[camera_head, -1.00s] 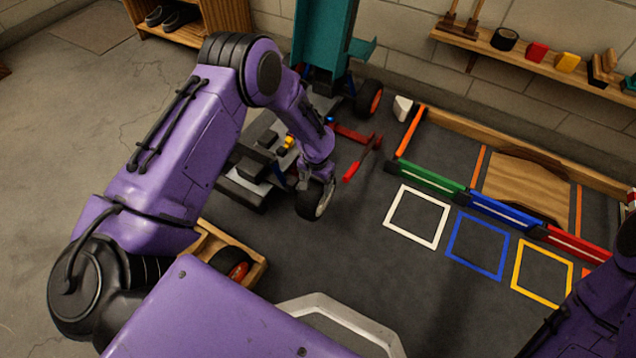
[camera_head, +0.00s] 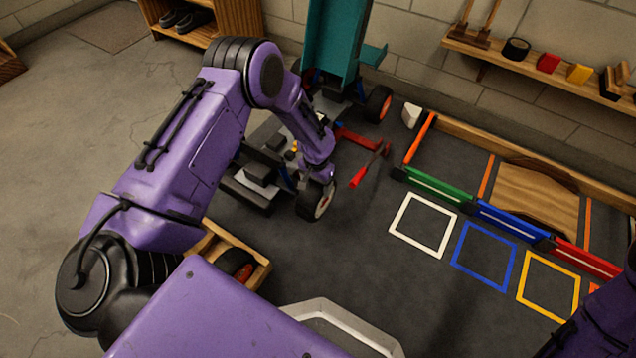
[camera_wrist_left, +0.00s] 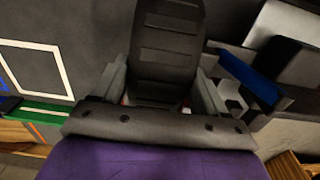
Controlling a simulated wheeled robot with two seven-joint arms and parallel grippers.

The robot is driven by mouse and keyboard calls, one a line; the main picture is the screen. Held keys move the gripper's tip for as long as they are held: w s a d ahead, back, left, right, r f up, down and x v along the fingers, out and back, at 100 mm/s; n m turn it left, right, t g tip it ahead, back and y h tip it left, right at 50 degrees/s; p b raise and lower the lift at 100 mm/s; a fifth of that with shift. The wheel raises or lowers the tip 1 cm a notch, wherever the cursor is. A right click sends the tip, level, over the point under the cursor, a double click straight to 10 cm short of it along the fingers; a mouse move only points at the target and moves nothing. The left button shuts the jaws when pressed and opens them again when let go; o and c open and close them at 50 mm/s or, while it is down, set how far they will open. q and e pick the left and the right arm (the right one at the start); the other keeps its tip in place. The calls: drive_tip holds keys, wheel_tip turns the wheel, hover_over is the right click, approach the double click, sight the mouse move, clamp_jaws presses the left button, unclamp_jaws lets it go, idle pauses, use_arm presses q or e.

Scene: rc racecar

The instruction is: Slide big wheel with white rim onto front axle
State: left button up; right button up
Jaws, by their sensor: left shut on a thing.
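My left gripper (camera_head: 317,176) is shut on a big black wheel (camera_head: 306,205), whose pale rim with a reddish centre faces right in the head view. In the left wrist view the dark tyre (camera_wrist_left: 165,50) stands between the two fingers of the gripper (camera_wrist_left: 163,85). The grey and black car chassis (camera_head: 235,190) is just left of the wheel, partly hidden by my left arm. In the wrist view a blue bar (camera_wrist_left: 248,78) and a pale hub-like end (camera_wrist_left: 232,102) show right beside the gripper. I cannot tell whether the wheel touches the axle.
A teal stand (camera_head: 335,45) rises behind the chassis, near another wheel with an orange-red rim (camera_head: 381,104). A red tool (camera_head: 367,168) lies right of the held wheel. A wooden crate (camera_head: 258,276) with a wheel is in front. Coloured floor squares (camera_head: 422,195) are at right.

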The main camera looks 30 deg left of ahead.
use_arm(q)
drive_tip(key=shift+a, duration=1.15)
drive_tip(key=o, duration=1.5)
drive_tip(key=shift+o, duration=0.2)
wheel_tip(320, 180, up, 11)
drive_tip(key=p, duration=0.5)
drive_tip(key=shift+f, duration=0.15)
